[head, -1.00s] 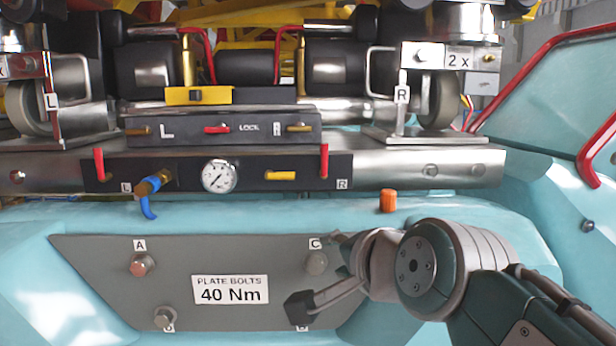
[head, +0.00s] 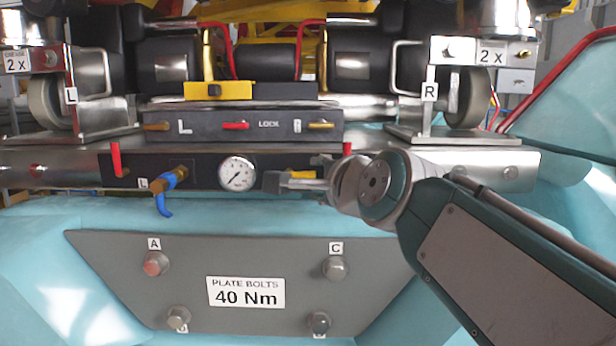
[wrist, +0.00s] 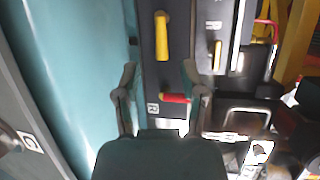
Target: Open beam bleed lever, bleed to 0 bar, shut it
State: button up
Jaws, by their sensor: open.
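The yellow bleed lever (head: 302,175) lies horizontal on the black beam panel, partly hidden by my gripper in the head view. In the wrist view the lever (wrist: 161,35) stands just beyond the fingertips, in line with the gap between them. My gripper (head: 275,182) is at the panel, its fingers spread and empty; the wrist view shows the open gripper (wrist: 159,72) too. The round pressure gauge (head: 237,174) is left of the lever; its reading is too small to tell.
A red lever (wrist: 175,98) sits between the fingers in the wrist view, close to the right finger. The upper lock box (head: 260,126) is above. Plate bolts and a 40 Nm label (head: 246,292) are below.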

aim_at(308, 177)
jog(key=x, duration=0.4)
jog(key=shift+w, duration=0.25)
grip_shut()
jog(key=shift+f, duration=0.1)
